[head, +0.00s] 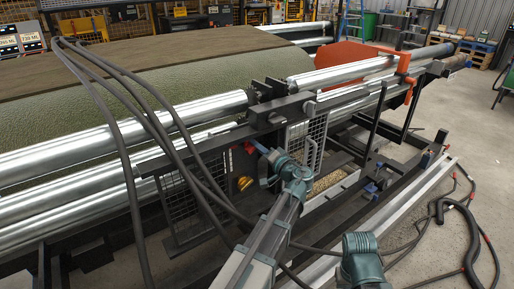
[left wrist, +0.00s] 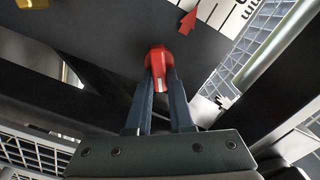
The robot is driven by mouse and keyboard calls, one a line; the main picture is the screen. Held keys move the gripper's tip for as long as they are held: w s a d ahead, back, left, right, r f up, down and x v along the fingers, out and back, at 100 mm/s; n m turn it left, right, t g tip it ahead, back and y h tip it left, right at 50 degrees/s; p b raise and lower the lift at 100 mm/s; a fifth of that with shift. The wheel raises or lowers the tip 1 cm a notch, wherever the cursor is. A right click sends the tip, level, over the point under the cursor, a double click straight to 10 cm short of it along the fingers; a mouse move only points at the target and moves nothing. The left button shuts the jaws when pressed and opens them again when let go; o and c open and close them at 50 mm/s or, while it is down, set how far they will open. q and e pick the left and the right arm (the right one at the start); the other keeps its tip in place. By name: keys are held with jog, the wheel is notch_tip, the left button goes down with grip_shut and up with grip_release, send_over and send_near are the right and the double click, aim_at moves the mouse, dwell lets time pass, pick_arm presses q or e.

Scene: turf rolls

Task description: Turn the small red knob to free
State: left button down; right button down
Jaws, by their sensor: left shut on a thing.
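The small red knob (left wrist: 157,58) is between the fingertips of my left gripper (left wrist: 160,80) in the left wrist view. The fingers are shut on it, and a pale mark shows on its near side. In the head view my left gripper (head: 270,153) reaches the dark machine panel below the steel rollers. A small red spot shows by its tips there; I cannot tell whether it is the knob. The knob's setting cannot be read. My right gripper is not in view.
A white scale (left wrist: 233,18) with black marks and a red pointer (left wrist: 188,20) lies just beyond the knob. A yellow knob (head: 244,183) sits lower on the panel. Black hoses (head: 130,130) hang across the left, and steel rollers (head: 200,107) run above.

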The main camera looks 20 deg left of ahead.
pick_arm(q)
jog(key=m, duration=0.6)
jog(key=shift+w+f+b, duration=0.1)
jog(key=shift+f+b, duration=0.2)
jog(key=shift+f, duration=0.05)
dwell(0.5)
jog(key=c, duration=0.8)
grip_release()
jog(key=shift+d, duration=0.15)
jog(key=v, duration=1.3)
jog(key=shift+s+d, duration=0.2)
jog(key=shift+s, duration=0.05)
